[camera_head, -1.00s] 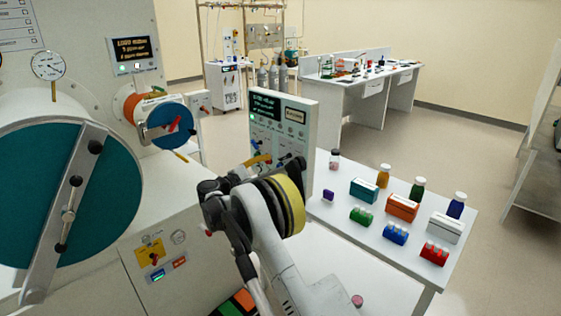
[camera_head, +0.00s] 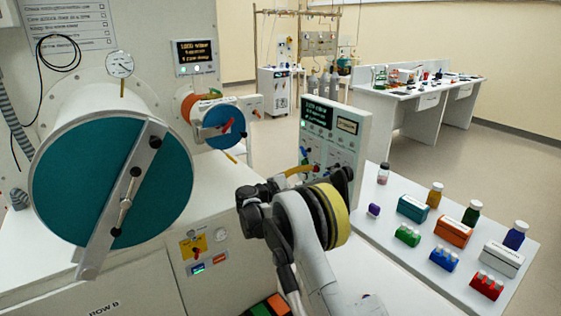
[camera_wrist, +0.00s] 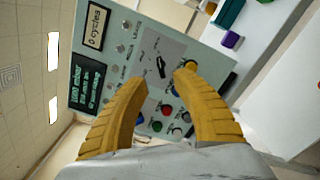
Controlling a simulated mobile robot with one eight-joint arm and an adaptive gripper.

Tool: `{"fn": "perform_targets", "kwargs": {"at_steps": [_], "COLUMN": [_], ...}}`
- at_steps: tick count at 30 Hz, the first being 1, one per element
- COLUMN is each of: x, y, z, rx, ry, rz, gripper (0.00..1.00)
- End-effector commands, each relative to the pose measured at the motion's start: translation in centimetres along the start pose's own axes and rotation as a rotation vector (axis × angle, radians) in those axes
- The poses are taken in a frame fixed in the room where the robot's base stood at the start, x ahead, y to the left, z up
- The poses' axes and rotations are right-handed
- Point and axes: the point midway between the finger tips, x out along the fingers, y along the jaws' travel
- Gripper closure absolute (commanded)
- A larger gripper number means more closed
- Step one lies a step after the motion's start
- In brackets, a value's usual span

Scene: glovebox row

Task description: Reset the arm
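My gripper shows in the wrist view (camera_wrist: 160,85) with two yellow ribbed fingers spread apart. Nothing is between the fingertips. Behind them is the face of a control panel (camera_wrist: 140,45) with a black knob, coloured buttons and two displays. In the head view the same panel (camera_head: 347,125) stands upright past my gripper (camera_head: 300,172), whose yellow fingers are partly hidden by my arm. I cannot tell from these views whether the fingers touch the panel.
A large teal round door (camera_head: 75,190) with a grey bar is at the left. A smaller blue-faced port (camera_head: 212,138) is behind it. A white side table (camera_head: 400,262) at the right holds bottles, boxes and vial racks. Open floor (camera_head: 420,160) lies beyond.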

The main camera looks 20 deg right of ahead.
Motion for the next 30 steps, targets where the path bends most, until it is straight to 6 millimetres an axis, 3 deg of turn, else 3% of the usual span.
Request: {"fn": "perform_targets", "kwargs": {"at_steps": [5, 8, 14, 23, 30], "x": [0.1, 0.1, -1.7, -8.5, -16.3], "y": [0.6, 1.4, 1.7, -2.1, -8.1], "z": [1.2, 3.4, 10.0, 20.4, 27.5], "rx": [0.025, 0.079, 0.252, 0.551, 0.810], "ry": [0.030, 0.086, 0.243, 0.438, 0.551], "rz": [-0.031, -0.096, -0.291, -0.613, -0.890], "gripper": [0.68, 0.68, 0.68, 0.68, 0.68]}}
